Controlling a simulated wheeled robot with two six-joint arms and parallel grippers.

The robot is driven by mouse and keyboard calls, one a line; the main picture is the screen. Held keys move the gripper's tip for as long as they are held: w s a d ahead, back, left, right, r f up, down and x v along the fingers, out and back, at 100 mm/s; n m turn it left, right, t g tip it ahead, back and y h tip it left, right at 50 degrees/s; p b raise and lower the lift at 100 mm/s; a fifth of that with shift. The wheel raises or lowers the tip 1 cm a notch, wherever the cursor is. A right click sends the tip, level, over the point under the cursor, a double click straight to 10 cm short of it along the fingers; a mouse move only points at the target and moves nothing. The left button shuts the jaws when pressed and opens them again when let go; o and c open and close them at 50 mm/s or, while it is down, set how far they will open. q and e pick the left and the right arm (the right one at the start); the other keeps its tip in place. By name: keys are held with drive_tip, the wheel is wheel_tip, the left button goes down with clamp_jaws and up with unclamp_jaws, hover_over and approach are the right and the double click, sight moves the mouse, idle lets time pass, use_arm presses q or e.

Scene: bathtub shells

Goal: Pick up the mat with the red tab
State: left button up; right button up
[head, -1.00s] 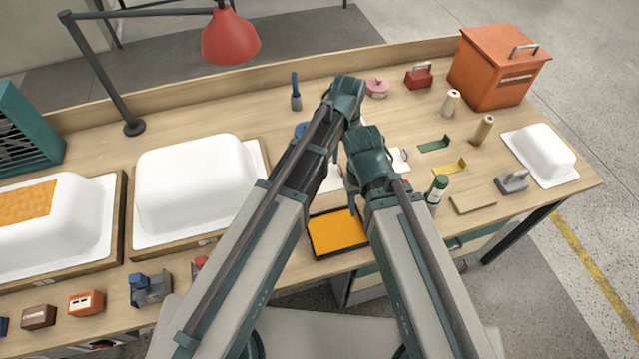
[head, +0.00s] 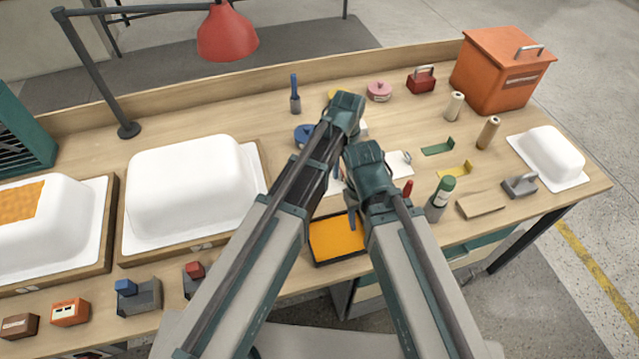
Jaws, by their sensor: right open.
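My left gripper (head: 338,168) is the higher one. It points down over the middle of the bench, and its fingertips are mostly hidden by my arms. My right gripper (head: 352,218) is open, pointing down near the far right corner of the black tray (head: 313,254) with its orange filling. Parts of white sheets (head: 398,163) show behind and between the arms. I cannot make out a red tab on them, so I cannot tell which is the mat with the red tab. A small upright red thing (head: 408,188) stands right of my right wrist.
A green-capped bottle (head: 440,198) stands close right of my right arm. Green (head: 437,148) and yellow (head: 455,170) angled pieces lie farther right. A white tub shell (head: 190,185) fills the left. A red lamp (head: 227,35) hangs at the back left.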

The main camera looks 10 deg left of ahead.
use_arm(q)
clamp_jaws()
drive_tip(key=shift+r, duration=0.1)
use_arm(e)
drive_tip(key=shift+r, duration=0.1)
use_arm(q)
wheel_tip(320, 180, up, 10)
drive_tip(key=p, duration=1)
use_arm(e)
wheel_tip(320, 180, up, 10)
